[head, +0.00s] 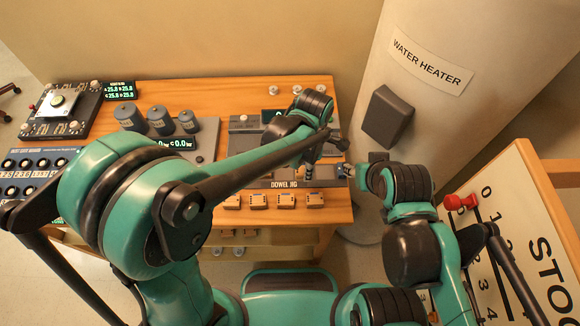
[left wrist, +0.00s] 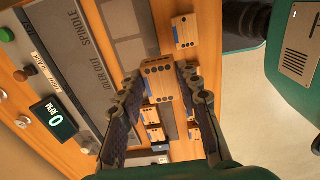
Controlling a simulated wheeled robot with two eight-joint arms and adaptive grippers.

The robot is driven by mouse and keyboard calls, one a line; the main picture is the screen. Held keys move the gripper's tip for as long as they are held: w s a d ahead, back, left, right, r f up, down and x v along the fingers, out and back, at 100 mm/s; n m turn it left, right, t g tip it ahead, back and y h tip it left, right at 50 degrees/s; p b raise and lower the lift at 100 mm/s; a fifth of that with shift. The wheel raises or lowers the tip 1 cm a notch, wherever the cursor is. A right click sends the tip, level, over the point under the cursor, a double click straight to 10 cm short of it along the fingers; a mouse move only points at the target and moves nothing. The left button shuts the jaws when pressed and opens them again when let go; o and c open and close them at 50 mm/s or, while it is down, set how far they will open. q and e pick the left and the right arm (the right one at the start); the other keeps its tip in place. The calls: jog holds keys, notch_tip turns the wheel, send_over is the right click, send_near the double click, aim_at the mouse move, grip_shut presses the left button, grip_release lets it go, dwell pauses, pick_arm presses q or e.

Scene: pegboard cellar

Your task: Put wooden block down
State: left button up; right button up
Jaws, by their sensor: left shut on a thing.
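My left gripper (left wrist: 158,78) is shut on a wooden block (left wrist: 160,83) with dark holes in its end face. In the head view my left gripper (head: 309,165) is over the right end of the workbench, by the dowel jig (head: 285,184). The held block is too small and covered to make out there. Similar wooden blocks stand in a row along the bench front, one of them here (head: 258,201); another lies beyond the fingers in the left wrist view (left wrist: 187,32). My right gripper (head: 356,172) is near the bench's right edge, its fingers too small to read.
The grey spindle machine (left wrist: 105,45) with an RPM display (left wrist: 54,119) lies beside the held block. Grey weights (head: 160,119) stand at the bench's back left. The water heater (head: 430,90) and a sign board (head: 520,230) bound the right side.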

pick_arm(q)
jog(key=b, duration=0.2)
send_over(286, 173)
notch_tip(286, 173, down, 5)
jog(key=shift+f, duration=0.1)
jog(key=shift+d+f+b, duration=0.1)
jog(key=shift+f+b, duration=0.45)
jog(key=shift+f, duration=1.3)
jog(key=shift+f, duration=0.2)
jog(key=o, duration=1)
jog(key=shift+r, duration=0.1)
